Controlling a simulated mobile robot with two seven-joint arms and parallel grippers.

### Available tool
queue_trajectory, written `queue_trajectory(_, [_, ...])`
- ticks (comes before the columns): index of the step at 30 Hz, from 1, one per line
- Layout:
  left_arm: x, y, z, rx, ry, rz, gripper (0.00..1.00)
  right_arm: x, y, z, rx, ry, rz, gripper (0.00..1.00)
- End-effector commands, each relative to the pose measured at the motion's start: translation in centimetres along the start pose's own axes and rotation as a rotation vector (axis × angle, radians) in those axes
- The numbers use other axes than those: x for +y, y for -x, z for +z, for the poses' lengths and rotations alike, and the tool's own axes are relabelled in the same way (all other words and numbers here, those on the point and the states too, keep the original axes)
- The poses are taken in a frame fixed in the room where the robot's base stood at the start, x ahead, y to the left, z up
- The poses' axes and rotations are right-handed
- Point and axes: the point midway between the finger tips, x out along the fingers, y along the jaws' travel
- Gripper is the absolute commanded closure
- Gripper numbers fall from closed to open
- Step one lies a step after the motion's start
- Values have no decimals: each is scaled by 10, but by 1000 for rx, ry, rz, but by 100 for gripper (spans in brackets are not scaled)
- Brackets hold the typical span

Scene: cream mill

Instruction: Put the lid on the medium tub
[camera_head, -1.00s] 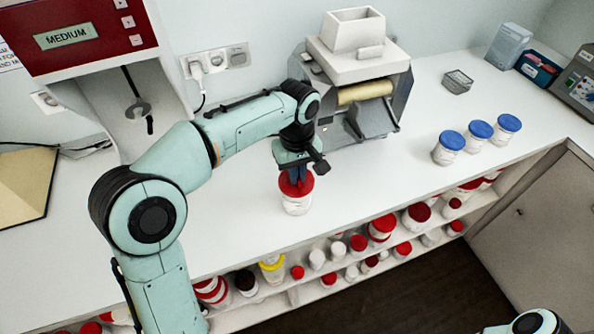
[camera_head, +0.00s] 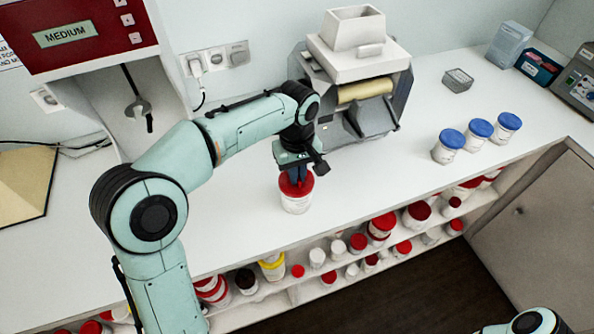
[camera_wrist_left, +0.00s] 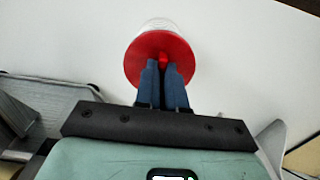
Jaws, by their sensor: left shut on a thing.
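The medium tub (camera_head: 296,205) is white and stands upright on the white counter, in the middle of the head view. The red lid (camera_head: 308,186) is on top of the tub's mouth. Whether it is pressed fully down I cannot tell. My left gripper (camera_head: 295,178) points down over the tub, shut on the lid. In the left wrist view its blue fingers (camera_wrist_left: 163,75) close on a small red knob in the middle of the lid (camera_wrist_left: 148,50). Part of the tub's white wall (camera_wrist_left: 160,24) shows beyond the lid. My right gripper is not in view.
A roller mill (camera_head: 358,75) stands behind the tub. Several blue-lidded tubs (camera_head: 445,152) stand to the right. A shelf below the counter edge holds several red-lidded tubs (camera_head: 380,228). The dispenser marked MEDIUM (camera_head: 75,35) is at the upper left.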

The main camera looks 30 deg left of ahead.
Motion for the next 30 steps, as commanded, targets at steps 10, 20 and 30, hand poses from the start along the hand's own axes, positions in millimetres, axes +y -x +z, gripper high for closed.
queue_trajectory(10, [0,0,0,0,0,0,100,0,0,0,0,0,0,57])
queue_trajectory(20, [0,-3,0,0,0,0,100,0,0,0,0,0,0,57])
queue_trajectory(30, [0,-3,0,0,0,0,61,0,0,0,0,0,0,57])
